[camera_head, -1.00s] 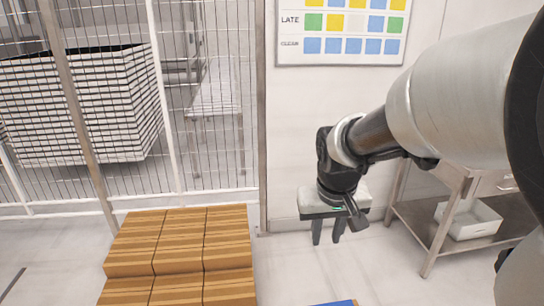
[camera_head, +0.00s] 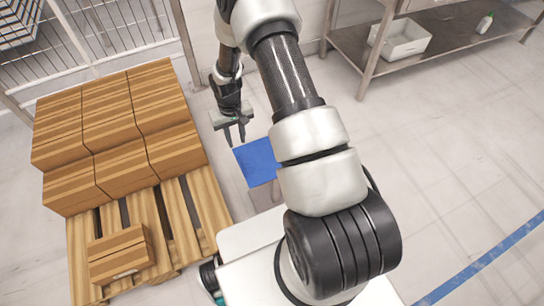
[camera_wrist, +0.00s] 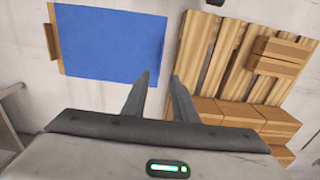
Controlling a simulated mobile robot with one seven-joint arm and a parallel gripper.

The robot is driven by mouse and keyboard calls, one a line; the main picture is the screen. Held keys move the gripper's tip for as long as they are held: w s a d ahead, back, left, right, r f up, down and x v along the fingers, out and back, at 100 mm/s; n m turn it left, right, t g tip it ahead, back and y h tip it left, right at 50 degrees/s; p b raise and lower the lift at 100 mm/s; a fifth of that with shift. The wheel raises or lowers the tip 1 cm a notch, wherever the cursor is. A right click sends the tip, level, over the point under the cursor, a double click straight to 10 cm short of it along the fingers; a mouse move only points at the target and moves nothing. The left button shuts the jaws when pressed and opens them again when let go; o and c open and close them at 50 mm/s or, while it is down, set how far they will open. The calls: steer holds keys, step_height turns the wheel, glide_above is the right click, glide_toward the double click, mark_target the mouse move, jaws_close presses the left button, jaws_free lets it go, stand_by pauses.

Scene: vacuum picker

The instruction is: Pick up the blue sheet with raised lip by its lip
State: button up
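The blue sheet (camera_head: 256,160) lies flat just beyond my arm in the head view, its right side partly hidden by the arm. In the wrist view the blue sheet (camera_wrist: 110,43) fills the upper left. I cannot make out its raised lip in either view. My gripper (camera_head: 234,142) points down near the sheet's far left edge in the head view. In the wrist view my gripper (camera_wrist: 161,77) has its two fingers apart, with nothing between them, by the sheet's lower right corner. The fingers appear clear of the sheet.
Stacked brown boxes (camera_head: 115,125) stand on a wooden pallet (camera_head: 205,200) left of the sheet, with a single box (camera_head: 120,257) in front. A brown strip (camera_wrist: 55,40) shows along one sheet edge. A metal shelf (camera_head: 450,40) stands back right. Floor to the right is clear.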

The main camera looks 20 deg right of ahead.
steer(key=b, duration=0.1)
glide_above(240, 164)
step_height(240, 164, down, 10)
steer(key=shift+d, duration=0.15)
step_height(240, 164, down, 5)
steer(key=shift+f+b, duration=0.1)
steer(key=shift+b, duration=0.55)
steer(key=shift+s, duration=0.1)
jaws_close()
